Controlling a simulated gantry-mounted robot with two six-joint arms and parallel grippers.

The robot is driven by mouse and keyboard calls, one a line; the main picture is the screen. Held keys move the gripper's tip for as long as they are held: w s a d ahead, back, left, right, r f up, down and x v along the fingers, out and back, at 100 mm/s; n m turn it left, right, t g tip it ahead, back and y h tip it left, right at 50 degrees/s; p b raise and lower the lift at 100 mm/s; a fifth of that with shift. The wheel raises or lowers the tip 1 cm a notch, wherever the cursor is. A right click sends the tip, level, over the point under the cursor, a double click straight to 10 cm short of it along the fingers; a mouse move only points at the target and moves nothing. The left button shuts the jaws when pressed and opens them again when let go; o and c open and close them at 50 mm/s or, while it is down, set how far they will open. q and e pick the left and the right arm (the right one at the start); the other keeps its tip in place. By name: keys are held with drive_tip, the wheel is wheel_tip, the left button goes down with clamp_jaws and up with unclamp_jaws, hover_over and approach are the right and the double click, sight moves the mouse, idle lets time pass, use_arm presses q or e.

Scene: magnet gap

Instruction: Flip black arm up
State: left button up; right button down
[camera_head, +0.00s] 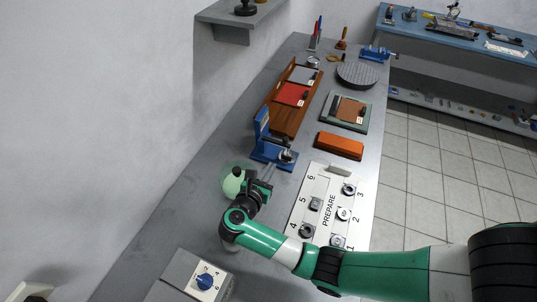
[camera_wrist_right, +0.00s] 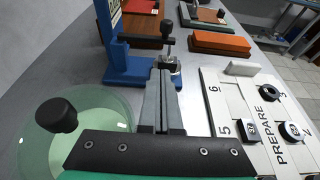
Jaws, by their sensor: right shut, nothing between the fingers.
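A blue stand (camera_head: 264,142) with an upright column and a flat base sits on the grey bench, and it also shows in the wrist view (camera_wrist_right: 125,55). A dark arm with a black end (camera_wrist_right: 140,39) reaches right from the column at its upper part, roughly level. A small metal piece (camera_wrist_right: 168,63) sits under its right end. My right gripper (camera_head: 268,174) is in front of the stand. Its fingers (camera_wrist_right: 162,88) are shut and empty, pointing at the metal piece; I cannot tell whether they touch it. My left gripper is not in view.
A pale green dome with a black knob (camera_wrist_right: 57,116) stands close beside my right gripper on the left. A white PREPARE board (camera_head: 325,203) with numbered places and small parts lies to the right. An orange block (camera_head: 340,145) lies beyond it.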

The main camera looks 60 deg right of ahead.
sight(277, 143)
drive_tip(key=b+x, duration=0.1)
drive_tip(key=x, duration=0.8)
drive_tip(key=shift+w, duration=0.15)
drive_tip(key=shift+d, duration=0.5)
